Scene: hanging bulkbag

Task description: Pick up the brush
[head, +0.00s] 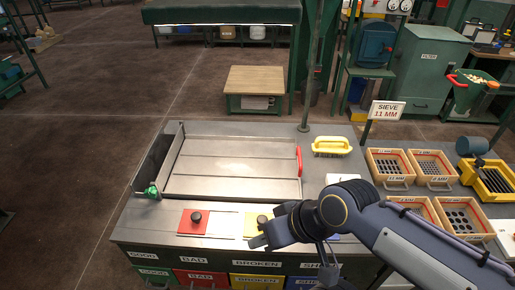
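My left gripper is not in view.
A metal tray (230,167) with a red handle (299,160) fills the bench's middle. Wooden sieve boxes (390,166) and a yellow crate (492,181) stand at right. Black knobs (196,217) line the front.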

